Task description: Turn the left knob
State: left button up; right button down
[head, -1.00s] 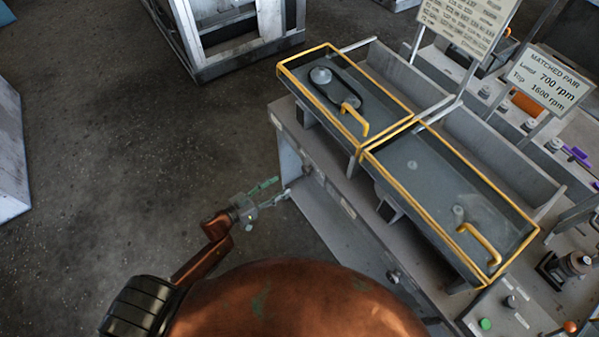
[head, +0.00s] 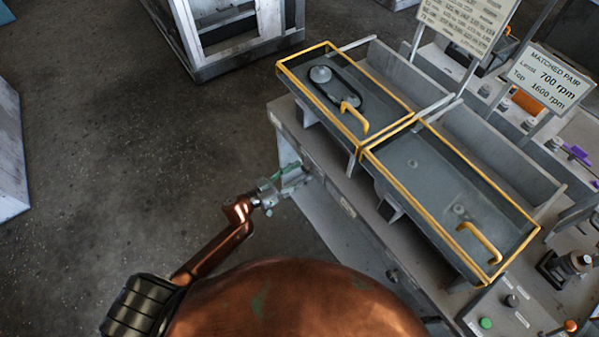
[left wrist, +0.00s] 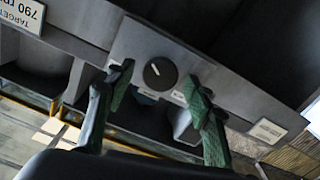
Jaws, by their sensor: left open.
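The left knob (left wrist: 160,73) is a round black dial with a white pointer line, on a grey panel in the left wrist view. The pointer slants toward the upper left. My left gripper (left wrist: 160,88) is open, its green fingers on either side of the knob in that view; I cannot tell whether they touch it. In the head view my left gripper (head: 297,175) is at the front face of the grey bench, near its left end, and the knob is hidden there. My right gripper is not in view.
Two yellow-framed clear covers (head: 345,97) (head: 450,200) top the bench (head: 350,210). A "MATCHED PAIR" sign (head: 548,77) stands behind. A "TARGET 790" label (left wrist: 22,12) shows in the left wrist view. A control box (head: 500,308) is at lower right.

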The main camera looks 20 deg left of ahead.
pick_arm(q)
jog(key=c, duration=1.2)
jog(key=shift+o, duration=0.2)
jog(key=shift+m, duration=0.3)
jog(key=m, duration=0.3)
jog(key=shift+p, duration=0.4)
jog(key=shift+m, duration=1.8)
jog(key=o, duration=1.2)
jog(key=shift+c, duration=0.2)
